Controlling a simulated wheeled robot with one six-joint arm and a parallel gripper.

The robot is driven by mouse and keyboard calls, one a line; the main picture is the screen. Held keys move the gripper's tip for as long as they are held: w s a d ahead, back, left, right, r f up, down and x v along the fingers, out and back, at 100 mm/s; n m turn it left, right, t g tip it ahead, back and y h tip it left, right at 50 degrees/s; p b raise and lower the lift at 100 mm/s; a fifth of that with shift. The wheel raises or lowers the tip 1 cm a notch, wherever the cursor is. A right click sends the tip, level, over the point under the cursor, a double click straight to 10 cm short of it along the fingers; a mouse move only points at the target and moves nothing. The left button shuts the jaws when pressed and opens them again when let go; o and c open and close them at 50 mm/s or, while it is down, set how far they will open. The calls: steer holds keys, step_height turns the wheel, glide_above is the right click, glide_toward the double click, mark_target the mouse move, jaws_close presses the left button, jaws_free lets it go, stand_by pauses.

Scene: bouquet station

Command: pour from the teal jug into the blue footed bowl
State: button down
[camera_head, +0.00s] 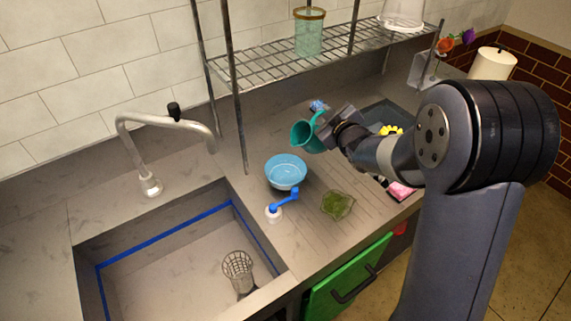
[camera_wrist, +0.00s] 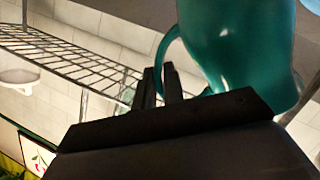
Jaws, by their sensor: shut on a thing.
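The teal jug (camera_head: 307,135) is held up off the counter, tilted toward the left, above and a little to the right of the blue footed bowl (camera_head: 286,172). My gripper (camera_head: 334,127) is shut on the jug on its right side. In the wrist view the jug (camera_wrist: 238,45) fills the upper right, and its handle curves down beside my gripper's fingers (camera_wrist: 163,88). The blue bowl stands upright on the counter. Its inside looks plain light blue; I cannot tell whether anything is in it. No stream from the jug is visible.
A blue-and-white crank-shaped item (camera_head: 281,206) and a green leafy dish (camera_head: 337,205) stand in front of the bowl. The sink (camera_head: 180,265) with a mesh cup (camera_head: 238,270) lies to the left. A wire shelf (camera_head: 290,62) holding a green glass (camera_head: 309,33) hangs above.

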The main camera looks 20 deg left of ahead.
steer(key=shift+w+d+f+m+g+p, duration=0.15)
steer(key=shift+m+g+p, duration=0.35)
steer(key=shift+p, duration=0.5)
steer(key=shift+w+d+p, duration=0.1)
steer(key=shift+w+p, duration=0.05)
steer(key=shift+p, duration=0.25)
stand_by(1.0)
steer(key=shift+w+m+p, duration=0.1)
steer(key=shift+m+p, duration=0.2)
steer(key=shift+p, duration=0.1)
steer(key=shift+w+d+f+m+g+y+p, duration=0.3)
steer(key=shift+w+f+m+g+p, duration=0.2)
steer(key=shift+f+m+p, duration=0.45)
steer(key=shift+w+d+f+m+g+y+p, duration=0.3)
steer(key=shift+w+f+m+g+p, duration=0.25)
steer(key=shift+p, duration=0.75)
steer(key=shift+w+d+f+m+g+y+p, duration=0.25)
steer(key=shift+w+f+m+g+p, duration=0.2)
steer(key=shift+f+m+p, duration=0.5)
steer(key=shift+r, duration=0.2)
